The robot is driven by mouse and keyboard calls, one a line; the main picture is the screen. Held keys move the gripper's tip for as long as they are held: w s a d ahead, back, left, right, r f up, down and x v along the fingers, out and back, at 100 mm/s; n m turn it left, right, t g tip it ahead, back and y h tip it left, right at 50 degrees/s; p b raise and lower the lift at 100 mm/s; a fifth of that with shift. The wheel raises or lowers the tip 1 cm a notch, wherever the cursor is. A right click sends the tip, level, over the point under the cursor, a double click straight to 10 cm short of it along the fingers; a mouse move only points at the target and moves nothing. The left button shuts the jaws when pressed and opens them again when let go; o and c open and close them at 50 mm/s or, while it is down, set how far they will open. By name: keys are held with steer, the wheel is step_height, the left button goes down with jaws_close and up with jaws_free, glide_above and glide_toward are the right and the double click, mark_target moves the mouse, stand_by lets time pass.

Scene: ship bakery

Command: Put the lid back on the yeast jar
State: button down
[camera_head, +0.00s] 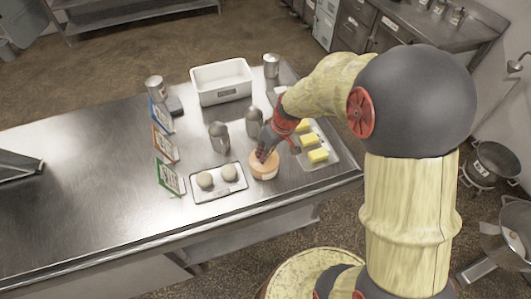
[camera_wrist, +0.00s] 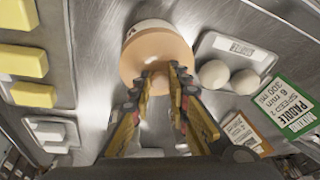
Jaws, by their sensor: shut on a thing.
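The yeast jar (camera_head: 264,175) is a small white pot on the steel table, right of the tray with two dough balls. Its round tan-orange lid (camera_head: 257,164) is at the jar's mouth. In the wrist view the lid (camera_wrist: 138,60) covers most of the jar, and a white part of the jar (camera_wrist: 150,24) shows past its far edge. My gripper (camera_head: 262,153) points down over the lid, its fingers (camera_wrist: 160,72) shut on the lid's middle; the gripped part is mostly hidden. I cannot tell whether the lid is fully seated.
The tray (camera_head: 206,193) with two dough balls is close on the left. A tray (camera_head: 326,162) of yellow blocks is on the right. Upright cards (camera_head: 170,178), a white bin (camera_head: 222,82) and metal cans (camera_head: 271,66) are farther off.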

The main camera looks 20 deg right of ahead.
steer(key=c, duration=1.6)
jaws_free()
steer(key=shift+o, duration=0.5)
steer(key=o, duration=0.4)
steer(key=shift+c, duration=0.2)
steer(key=shift+r+p, duration=1.95)
steer(key=shift+r, duration=1.6)
steer(key=shift+c, duration=0.6)
jaws_close()
